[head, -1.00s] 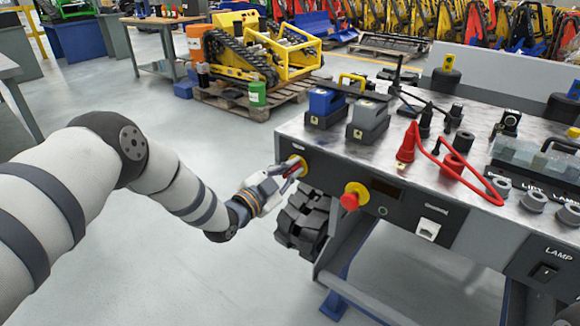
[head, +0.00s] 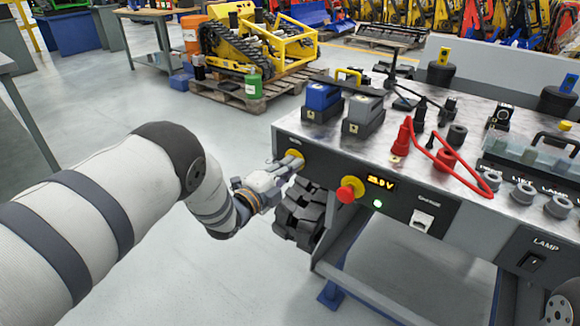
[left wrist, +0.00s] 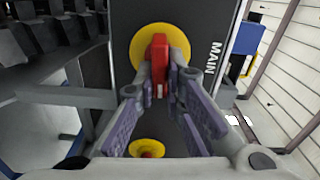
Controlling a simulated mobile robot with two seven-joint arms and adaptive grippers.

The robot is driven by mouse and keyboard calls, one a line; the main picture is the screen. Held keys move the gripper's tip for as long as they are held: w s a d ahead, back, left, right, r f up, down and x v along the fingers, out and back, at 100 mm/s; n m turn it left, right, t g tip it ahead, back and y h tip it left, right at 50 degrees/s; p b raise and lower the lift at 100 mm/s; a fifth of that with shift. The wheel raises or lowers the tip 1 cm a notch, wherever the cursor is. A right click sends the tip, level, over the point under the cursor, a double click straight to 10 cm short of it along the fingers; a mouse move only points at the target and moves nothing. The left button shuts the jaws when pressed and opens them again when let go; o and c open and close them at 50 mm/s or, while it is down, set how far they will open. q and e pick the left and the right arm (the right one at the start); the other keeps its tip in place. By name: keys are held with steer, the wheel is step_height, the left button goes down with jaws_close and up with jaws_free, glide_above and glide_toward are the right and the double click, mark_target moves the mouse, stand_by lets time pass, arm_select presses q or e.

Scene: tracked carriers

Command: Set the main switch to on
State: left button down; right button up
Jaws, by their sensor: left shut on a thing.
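The main switch (head: 291,153) is a yellow disc with a red handle on the bench's front panel, at its left end in the head view. In the left wrist view the red handle (left wrist: 159,58) lies across the yellow disc (left wrist: 137,42), in line with the MAIN lettering. My left gripper (head: 290,164) is shut on the handle, one finger on each side; in the head view it hides much of the switch. The display (head: 381,183) glows with a voltage reading, and a small green light (head: 378,203) is lit below it. My right gripper is not in view.
A red mushroom button (head: 347,193) on a yellow base sits right of the switch. A black tracked unit (head: 300,216) is below my left gripper. Blue (head: 322,101) and grey (head: 362,115) blocks and a red cable (head: 440,155) are on the bench top. The floor at left is open.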

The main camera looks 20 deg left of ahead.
arm_select(q)
steer(key=shift+a+m, duration=0.1)
steer(key=shift+m, duration=0.4)
steer(key=c, duration=1.7)
jaws_free()
steer(key=v, duration=1.2)
steer(key=shift+s+f, duration=0.1)
